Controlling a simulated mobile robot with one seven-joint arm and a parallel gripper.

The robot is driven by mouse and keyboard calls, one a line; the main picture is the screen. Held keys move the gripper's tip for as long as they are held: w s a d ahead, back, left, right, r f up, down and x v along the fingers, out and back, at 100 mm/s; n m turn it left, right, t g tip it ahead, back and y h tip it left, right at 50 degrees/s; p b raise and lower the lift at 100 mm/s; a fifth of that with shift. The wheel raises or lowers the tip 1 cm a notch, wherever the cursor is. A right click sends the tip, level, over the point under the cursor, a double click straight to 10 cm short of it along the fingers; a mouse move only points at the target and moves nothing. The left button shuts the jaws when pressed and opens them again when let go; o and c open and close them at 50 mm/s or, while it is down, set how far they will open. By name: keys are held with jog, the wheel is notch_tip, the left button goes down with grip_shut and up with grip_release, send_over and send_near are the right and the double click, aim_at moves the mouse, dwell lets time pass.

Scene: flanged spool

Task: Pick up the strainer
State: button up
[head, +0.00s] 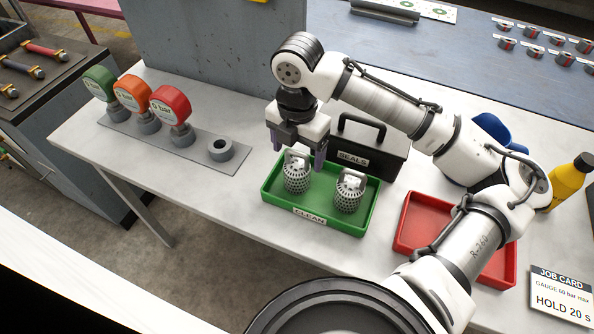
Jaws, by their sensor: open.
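Two grey perforated strainers with loop handles stand upright in the green tray labelled CLEAN (327,219) in the head view. The left strainer (297,178) is directly below my gripper (297,155). The right strainer (348,192) stands apart from it in the same tray. My gripper points down and is open, its dark fingers to either side of the left strainer's handle top. I cannot tell whether the fingers touch the handle.
A black SEALS box (366,146) stands behind the tray. A red tray (415,243) is to the right, partly behind my arm. Green, orange and red gauges (171,106) stand at left, beside a grey ring socket (221,149). A yellow bottle (569,183) is at far right.

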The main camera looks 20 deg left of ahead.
aim_at(297, 164)
jog(key=shift+f+p, duration=0.75)
jog(key=shift+f, duration=1.75)
jog(key=c, duration=1.1)
jog(key=shift+c, duration=0.3)
jog(key=shift+r, duration=0.1)
notch_tip(297, 164, up, 20)
jog(key=b, duration=0.2)
